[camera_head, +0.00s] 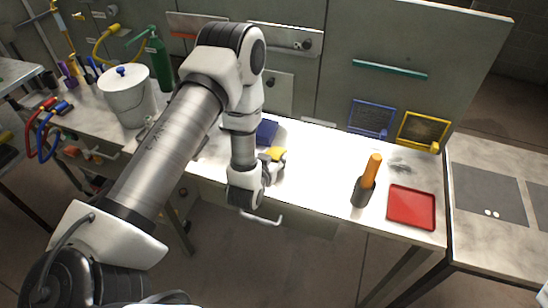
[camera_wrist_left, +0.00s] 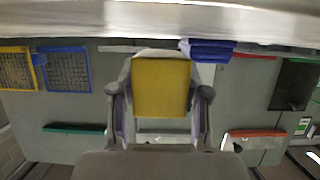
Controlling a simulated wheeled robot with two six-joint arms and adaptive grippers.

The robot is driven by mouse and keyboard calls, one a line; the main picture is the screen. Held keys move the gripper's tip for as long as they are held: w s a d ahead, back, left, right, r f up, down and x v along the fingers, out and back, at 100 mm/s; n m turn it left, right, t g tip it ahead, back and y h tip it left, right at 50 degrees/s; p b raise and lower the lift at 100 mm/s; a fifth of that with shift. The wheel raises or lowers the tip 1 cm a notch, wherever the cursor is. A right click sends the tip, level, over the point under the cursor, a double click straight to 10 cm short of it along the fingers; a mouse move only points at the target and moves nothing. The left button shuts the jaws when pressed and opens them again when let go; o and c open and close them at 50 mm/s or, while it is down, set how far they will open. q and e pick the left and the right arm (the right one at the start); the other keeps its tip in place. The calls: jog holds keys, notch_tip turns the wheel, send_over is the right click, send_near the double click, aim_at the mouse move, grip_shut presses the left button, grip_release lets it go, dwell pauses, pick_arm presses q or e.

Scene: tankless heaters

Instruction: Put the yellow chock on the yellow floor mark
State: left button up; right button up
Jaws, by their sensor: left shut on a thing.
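My left gripper (camera_head: 272,166) is shut on the yellow chock (camera_head: 277,154) over the front part of the white worktop. In the left wrist view the chock (camera_wrist_left: 161,86) sits between the two fingers of the gripper (camera_wrist_left: 159,98), one on each side. A square panel with a yellow frame and dark mesh (camera_head: 423,131) stands at the back right of the worktop; I cannot tell whether it is the yellow floor mark. No other yellow mark shows clearly. My right gripper is not in view.
A blue block (camera_head: 266,132) lies just behind the chock. A blue-framed mesh panel (camera_head: 371,119) stands beside the yellow one. An orange-handled tool in a dark cup (camera_head: 364,192) and a red tray (camera_head: 411,207) stand to the right. A white bucket (camera_head: 127,98) stands left.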

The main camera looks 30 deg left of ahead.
pick_arm(q)
jog(key=shift+d+f, duration=0.1)
jog(key=shift+f, duration=0.8)
jog(key=o, duration=1.3)
